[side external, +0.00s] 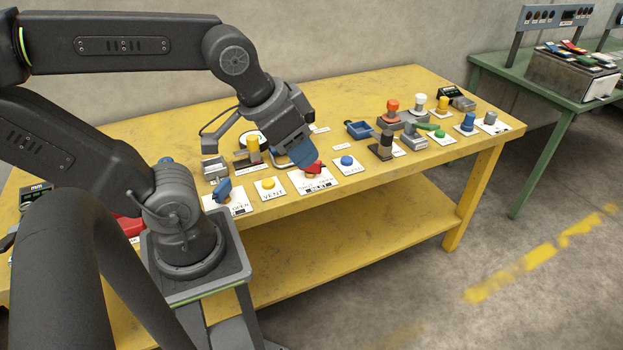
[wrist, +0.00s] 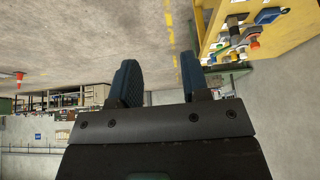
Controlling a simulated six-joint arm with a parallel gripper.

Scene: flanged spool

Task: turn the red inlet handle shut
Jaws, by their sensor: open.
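The red inlet handle (side external: 315,167) sits on a white labelled plate (side external: 318,184) near the front edge of the yellow table in the side external view. My gripper (side external: 300,150) is just above and to the left of the handle there; whether it touches the handle cannot be told. In the wrist view my gripper (wrist: 160,85) has its two blue fingers apart with nothing between them. The red handle cannot be made out in the wrist view.
A blue handle (side external: 222,190), a yellow vent button (side external: 267,184) and a blue button (side external: 347,161) flank the red handle. Several knobs, stamps and small trays stand farther right on the yellow table (side external: 400,85). A green table (side external: 490,62) stands at the back right.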

